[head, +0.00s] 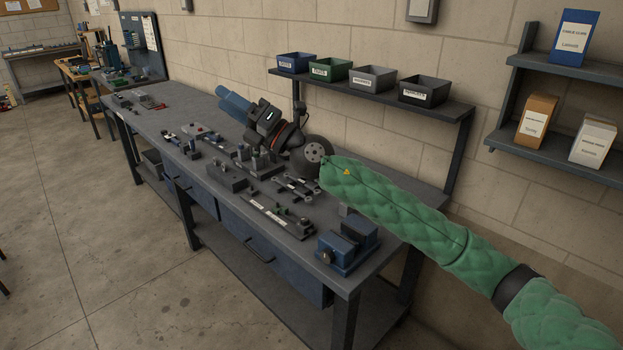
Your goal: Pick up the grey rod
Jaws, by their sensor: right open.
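My right arm comes in from the right in a green padded sleeve. Beyond its dark round wrist joint and red ring, my right gripper (234,106) reaches over the back of the workbench (160,112), with blue at its far end. It is open, and I see nothing held in it. Dark grey holders with upright pieces (256,163) stand on the bench below and in front of it. I cannot tell which small piece is the grey rod; it may be hidden or too small. My left gripper is out of view.
A long dark fixture with white labels (264,218) and a blue vise (347,243) occupy the near bench. Wrench-like tools (297,187) lie between. Blue, green, grey and black bins (424,91) stand on a shelf behind. The front bench edge is mostly clear.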

